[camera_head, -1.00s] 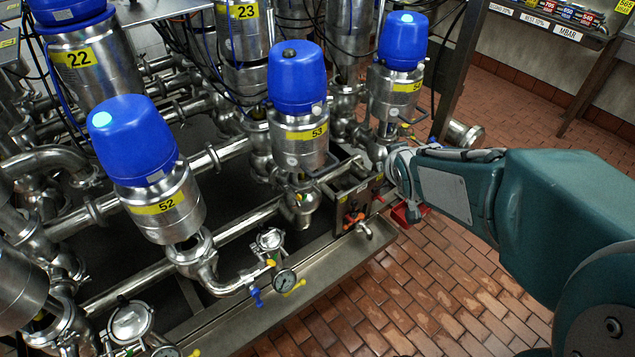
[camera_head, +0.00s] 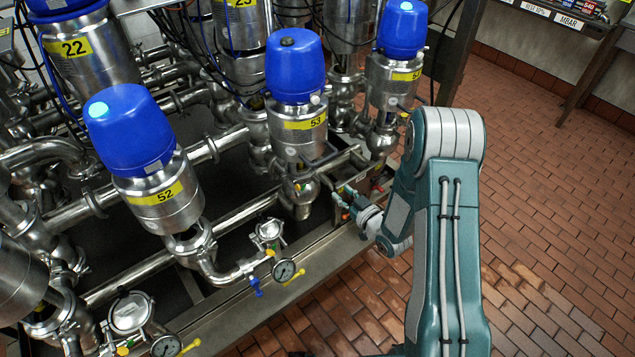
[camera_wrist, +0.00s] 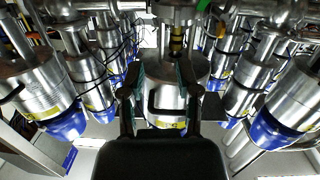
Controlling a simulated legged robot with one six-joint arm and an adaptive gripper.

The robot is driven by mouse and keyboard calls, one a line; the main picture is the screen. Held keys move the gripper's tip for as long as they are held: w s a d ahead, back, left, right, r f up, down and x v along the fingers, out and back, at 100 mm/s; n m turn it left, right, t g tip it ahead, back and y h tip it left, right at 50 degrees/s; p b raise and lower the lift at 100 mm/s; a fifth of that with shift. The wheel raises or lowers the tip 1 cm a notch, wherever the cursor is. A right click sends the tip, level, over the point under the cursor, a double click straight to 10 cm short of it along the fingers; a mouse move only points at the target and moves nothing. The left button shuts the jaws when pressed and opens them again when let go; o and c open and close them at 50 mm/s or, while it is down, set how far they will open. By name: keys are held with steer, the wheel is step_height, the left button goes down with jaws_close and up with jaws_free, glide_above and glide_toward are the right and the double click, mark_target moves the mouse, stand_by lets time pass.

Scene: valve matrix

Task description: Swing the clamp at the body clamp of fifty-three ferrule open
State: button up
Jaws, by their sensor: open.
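The valve labelled 53 (camera_head: 298,120) stands upright with a blue cap, in the middle of the head view. Its lower body, where the clamp sits, shows around a steel section with small coloured parts (camera_head: 303,183); the clamp itself is too small to make out. My gripper (camera_head: 345,200) is low to the right of that body, apart from it. In the wrist view the scene hangs upside down. My open, empty gripper (camera_wrist: 160,80) frames a steel valve cylinder (camera_wrist: 162,100) lying beyond its fingers. A steel collar (camera_wrist: 177,14) shows above the cylinder.
Valve 52 (camera_head: 155,165) stands at the left front and another blue-capped valve (camera_head: 398,70) at the right back. A pressure gauge (camera_head: 284,270) with yellow and blue handles sits in front. Horizontal pipes run between the valves. The brick floor (camera_head: 540,220) on the right is clear.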

mark_target(317, 185)
steer(key=shift+t+y, duration=0.3)
steer(key=shift+y, duration=0.4)
steer(key=w+a+f, duration=0.1)
steer(key=w+a, duration=0.3)
steer(key=w+a+f, duration=0.1)
steer(key=w+a, duration=0.1)
steer(key=w, duration=0.1)
steer(key=shift+a+f, duration=0.35)
steer(key=shift+a, duration=0.05)
jaws_close()
